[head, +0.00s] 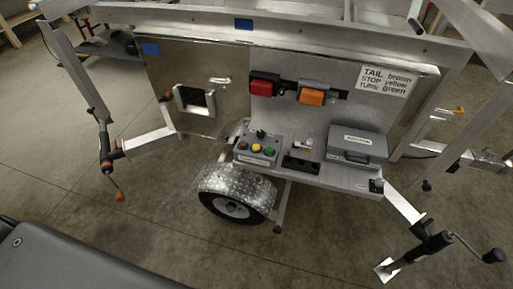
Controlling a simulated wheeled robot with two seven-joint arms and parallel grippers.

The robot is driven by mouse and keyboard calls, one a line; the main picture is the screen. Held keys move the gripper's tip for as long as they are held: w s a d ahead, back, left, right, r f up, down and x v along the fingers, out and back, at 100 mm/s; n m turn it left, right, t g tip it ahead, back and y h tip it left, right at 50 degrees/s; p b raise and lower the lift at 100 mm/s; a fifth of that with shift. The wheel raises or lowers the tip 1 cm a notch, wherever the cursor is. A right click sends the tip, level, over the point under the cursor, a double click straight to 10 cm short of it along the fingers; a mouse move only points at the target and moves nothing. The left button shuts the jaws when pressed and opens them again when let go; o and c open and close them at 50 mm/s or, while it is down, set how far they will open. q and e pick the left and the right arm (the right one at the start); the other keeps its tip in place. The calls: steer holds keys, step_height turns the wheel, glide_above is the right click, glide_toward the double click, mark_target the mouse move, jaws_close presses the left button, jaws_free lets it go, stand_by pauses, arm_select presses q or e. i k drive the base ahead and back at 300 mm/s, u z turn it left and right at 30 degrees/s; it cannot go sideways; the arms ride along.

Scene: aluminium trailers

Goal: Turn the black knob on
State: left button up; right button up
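A small black knob (261,133) stands up at the back of a grey control box (248,156). The box sits at the left end of the trailer's aluminium shelf (340,178). In front of the knob the box has a row of orange, yellow and green round buttons (256,149). The knob is too small to tell which way it is turned. Another small black fitting (377,185) sits at the shelf's right front corner. Neither of my grippers is in view, and nothing touches the control box.
A black tray (300,165) and a grey case (357,145) share the shelf. Red (262,86) and orange (312,96) lamps are on the panel above. A wheel (232,206) is below. Crank jacks stand left (105,150) and right (430,248).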

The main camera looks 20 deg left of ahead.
mark_target(261, 134)
steer(key=u, duration=0.5)
steer(key=k, duration=0.6)
steer(key=u, duration=0.75)
steer(key=i, duration=1.25)
steer(key=z, duration=0.75)
